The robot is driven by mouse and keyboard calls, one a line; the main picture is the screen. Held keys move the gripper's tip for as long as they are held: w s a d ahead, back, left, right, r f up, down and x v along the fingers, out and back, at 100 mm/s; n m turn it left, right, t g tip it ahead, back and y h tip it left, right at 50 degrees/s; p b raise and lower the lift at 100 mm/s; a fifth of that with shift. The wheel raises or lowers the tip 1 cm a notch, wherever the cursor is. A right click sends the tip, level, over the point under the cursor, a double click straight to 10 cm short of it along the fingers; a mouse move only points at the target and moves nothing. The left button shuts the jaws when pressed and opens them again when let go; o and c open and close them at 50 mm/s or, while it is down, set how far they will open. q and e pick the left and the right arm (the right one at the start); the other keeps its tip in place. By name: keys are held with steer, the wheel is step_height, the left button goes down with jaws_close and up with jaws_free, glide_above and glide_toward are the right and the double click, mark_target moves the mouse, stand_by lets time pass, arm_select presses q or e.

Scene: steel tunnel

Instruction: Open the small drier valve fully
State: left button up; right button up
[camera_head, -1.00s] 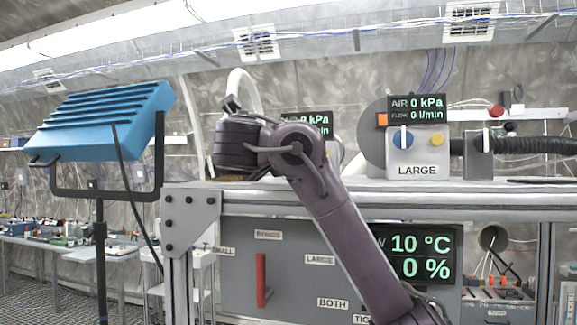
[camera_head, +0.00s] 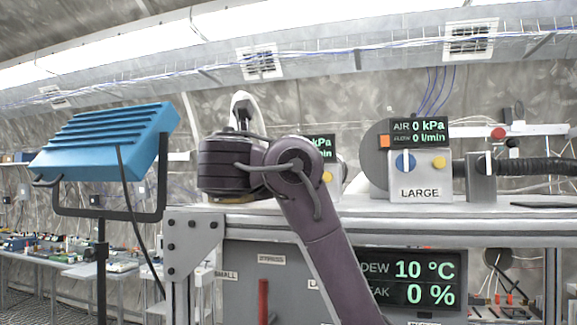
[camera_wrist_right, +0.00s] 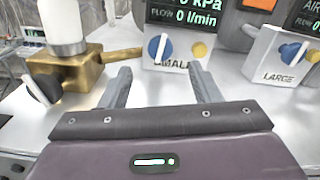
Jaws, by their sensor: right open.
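In the right wrist view, a pale box labelled SMALL (camera_wrist_right: 181,54) stands ahead of my right gripper (camera_wrist_right: 161,84). It carries a blue round knob (camera_wrist_right: 152,47) with a white bar standing nearly upright, and a yellow button. To its left is a brass block (camera_wrist_right: 75,78) with a white cylinder on top and a black knob with a white bar (camera_wrist_right: 42,88) on its front. My right gripper is open, its fingers apart with nothing between them, short of the SMALL box. In the head view my right arm hides most of this unit. My left gripper is not in view.
A box labelled LARGE (camera_head: 420,182) with its own blue knob stands to the right on the bench (camera_head: 480,229). A corrugated black hose (camera_head: 530,166) runs beyond it. A blue lamp (camera_head: 105,140) on a stand is at left. A red handle (camera_head: 263,300) is on the panel below.

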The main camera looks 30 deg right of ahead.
steer(key=shift+r+m, duration=0.15)
steer(key=shift+m, duration=0.15)
steer(key=shift+w+d+p, duration=0.2)
steer(key=shift+d+p, duration=0.1)
steer(key=shift+p, duration=0.1)
steer(key=p+x, duration=0.4)
steer(key=x, duration=0.2)
steer(key=shift+d+r, duration=0.1)
steer(key=shift+d, duration=0.1)
steer(key=shift+w+d+f+p, duration=0.2)
steer(key=shift+w+d+p, duration=0.1)
steer(key=shift+p, duration=0.1)
steer(key=shift+a, duration=0.1)
